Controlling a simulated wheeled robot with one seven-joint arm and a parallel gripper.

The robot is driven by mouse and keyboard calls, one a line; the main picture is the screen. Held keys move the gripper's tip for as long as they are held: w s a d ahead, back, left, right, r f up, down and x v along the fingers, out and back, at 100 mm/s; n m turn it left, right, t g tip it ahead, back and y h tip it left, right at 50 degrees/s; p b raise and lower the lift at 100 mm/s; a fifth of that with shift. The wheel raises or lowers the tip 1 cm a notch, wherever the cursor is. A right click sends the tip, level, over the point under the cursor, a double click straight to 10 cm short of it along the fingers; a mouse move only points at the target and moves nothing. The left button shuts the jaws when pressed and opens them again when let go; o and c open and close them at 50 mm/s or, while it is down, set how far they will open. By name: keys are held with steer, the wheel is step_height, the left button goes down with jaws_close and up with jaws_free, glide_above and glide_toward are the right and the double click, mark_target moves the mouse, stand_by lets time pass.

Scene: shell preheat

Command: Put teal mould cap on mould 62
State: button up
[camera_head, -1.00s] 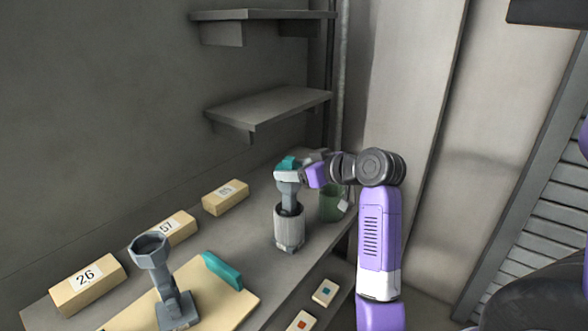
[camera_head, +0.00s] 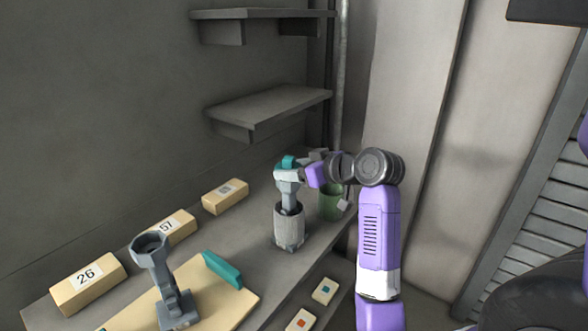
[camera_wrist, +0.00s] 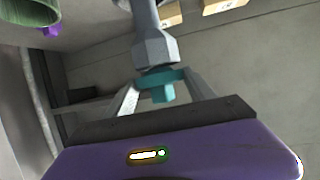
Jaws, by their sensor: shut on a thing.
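My gripper (camera_head: 287,173) is shut on a small teal piece (camera_head: 288,161), which looks like the teal mould cap. In the wrist view, this teal piece (camera_wrist: 160,77) sits between my two fingertips, right at the end of a grey faceted head (camera_wrist: 155,48). I cannot tell whether it is seated there or only touching. The grey piece (camera_head: 289,190) stands upright in a pale ribbed cylinder (camera_head: 289,229) on the bench. A similar grey piece (camera_head: 158,270) with an open octagonal cup stands at the left. No number 62 is readable.
Tan blocks labelled 26 (camera_head: 87,284) and 57 (camera_head: 172,227), and one with a blurred label (camera_head: 225,196), line the wall. A tan board (camera_head: 238,298) holds a teal bar (camera_head: 222,269). Shelves (camera_head: 270,108) hang above.

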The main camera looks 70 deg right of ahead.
steer(key=shift+f+b, duration=0.35)
steer(key=shift+f, duration=0.2)
steer(key=o, duration=1.1)
steer(key=shift+p+v, duration=2.35)
steer(key=shift+v, duration=3.2)
steer(key=shift+w, duration=0.1)
